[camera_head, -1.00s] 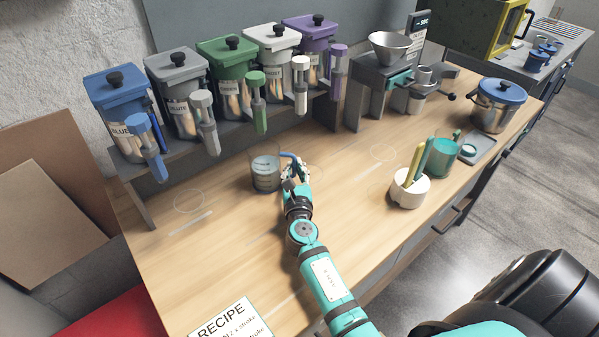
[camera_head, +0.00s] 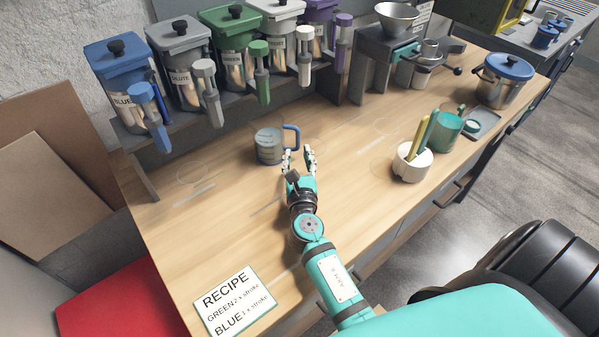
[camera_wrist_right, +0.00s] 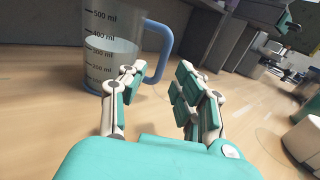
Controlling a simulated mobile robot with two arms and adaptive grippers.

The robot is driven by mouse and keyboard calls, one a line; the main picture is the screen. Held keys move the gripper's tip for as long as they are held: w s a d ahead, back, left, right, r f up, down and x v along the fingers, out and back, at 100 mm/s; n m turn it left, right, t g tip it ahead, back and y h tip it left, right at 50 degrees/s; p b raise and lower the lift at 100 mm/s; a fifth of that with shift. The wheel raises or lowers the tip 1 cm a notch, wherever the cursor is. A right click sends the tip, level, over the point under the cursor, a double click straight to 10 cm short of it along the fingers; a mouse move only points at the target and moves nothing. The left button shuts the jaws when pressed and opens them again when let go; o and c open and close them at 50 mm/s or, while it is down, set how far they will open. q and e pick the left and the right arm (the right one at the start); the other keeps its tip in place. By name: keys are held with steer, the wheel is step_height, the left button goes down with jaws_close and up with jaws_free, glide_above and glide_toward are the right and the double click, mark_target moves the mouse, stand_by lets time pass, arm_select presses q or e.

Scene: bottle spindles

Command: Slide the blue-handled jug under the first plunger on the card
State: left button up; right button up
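The clear measuring jug (camera_head: 269,147) with a blue handle (camera_head: 293,132) stands upright on the counter, in front of the row of dispensers and roughly below the green plunger (camera_head: 262,84). Liquid shows in it in the wrist view (camera_wrist_right: 112,50). The recipe card (camera_head: 236,302) reads GREEN 2 x stroke, then BLUE 1 x stroke. My right gripper (camera_head: 298,157) is open and empty, just in front of the handle and apart from it. Its spread fingers also show in the wrist view (camera_wrist_right: 158,82). My left gripper is out of view.
The blue plunger (camera_head: 150,110) hangs at the left end of the dispenser shelf (camera_head: 185,140). A white holder (camera_head: 411,163) with upright utensils and a teal cup (camera_head: 445,131) stand to the right. The counter's front middle is clear.

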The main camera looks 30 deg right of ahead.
steer(key=b+v, duration=0.1)
steer(key=v, duration=0.5)
steer(key=shift+s, duration=0.15)
